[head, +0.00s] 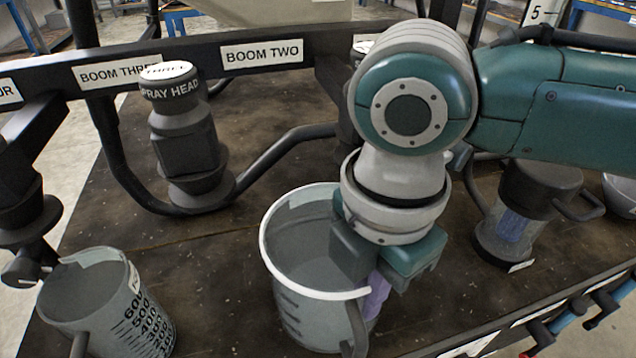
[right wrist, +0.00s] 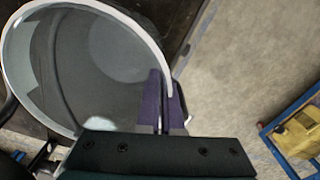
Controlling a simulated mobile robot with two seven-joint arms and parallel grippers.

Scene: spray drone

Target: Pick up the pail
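The pail (head: 305,262) is a grey, translucent, open vessel with a white rim, upright on the dark table at the centre of the head view. It also fills the upper left of the right wrist view (right wrist: 85,65), and its inside looks empty. My right gripper (head: 376,292) points down at the pail's right rim. In the right wrist view its purple fingers (right wrist: 164,104) are close together with the rim wall between them, one finger inside and one outside. The fingertips are partly hidden in the head view. My left gripper is not in view.
A measuring jug (head: 110,305) stands at the front left. A clear canister (head: 520,215) stands to the right. Tools with coloured handles (head: 560,322) line the front right edge.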

